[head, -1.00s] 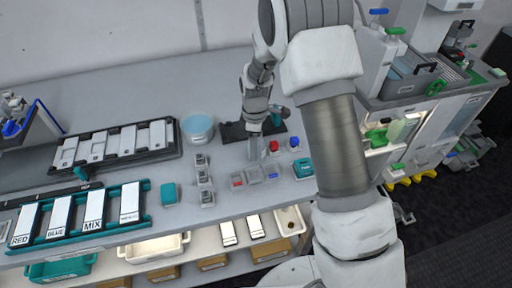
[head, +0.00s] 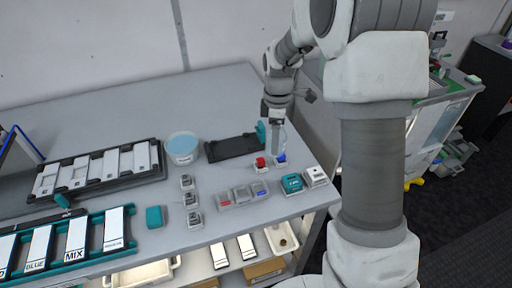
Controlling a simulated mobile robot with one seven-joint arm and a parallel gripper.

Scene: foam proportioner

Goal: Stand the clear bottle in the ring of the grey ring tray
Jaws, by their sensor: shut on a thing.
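My gripper (head: 277,120) points down over the right part of the bench, above the red and blue knobs. It is shut on a pale, see-through thing that looks like the clear bottle (head: 280,137), held about upright below the fingers. The fingertips are small and partly blurred. I cannot pick out a ring for certain. A low grey tray with several sections (head: 243,195) lies in front and to the left of the gripper, with red and blue marks at its ends; whether it is the ring tray I cannot tell.
A red knob (head: 260,163) and a blue knob (head: 281,159) stand just below the bottle. A teal box (head: 292,184) and a white block (head: 315,177) sit near the right edge. A dark tray (head: 232,148) and a round blue-topped tub (head: 183,148) stand to the left.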

